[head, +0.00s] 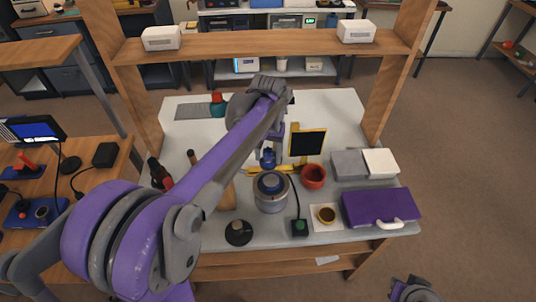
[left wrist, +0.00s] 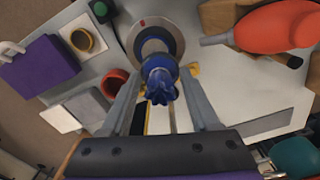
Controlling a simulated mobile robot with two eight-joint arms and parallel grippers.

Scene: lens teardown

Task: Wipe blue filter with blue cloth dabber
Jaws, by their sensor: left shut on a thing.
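My left gripper (head: 268,150) is shut on the blue cloth dabber (head: 268,159), just behind the grey cylinder (head: 271,201) on the bench. In the left wrist view the dabber (left wrist: 160,88) sits between the fingers, its ruffled blue part toward the camera. The blue filter (head: 271,183) shows as a blue disc in the cylinder's top. In the left wrist view the filter (left wrist: 154,43) lies just past the dabber, partly hidden by it. I cannot tell whether the two touch. A grey part at the lower right seems to be my right gripper (head: 411,290); its fingers are unclear.
A red bowl (head: 313,176) and a black panel with a yellow frame (head: 307,143) stand right of the cylinder. A green-button box (head: 299,228), a yellow ring (head: 326,215) and a purple case (head: 380,207) are at the front right. A black round base (head: 238,233) stands at the front left.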

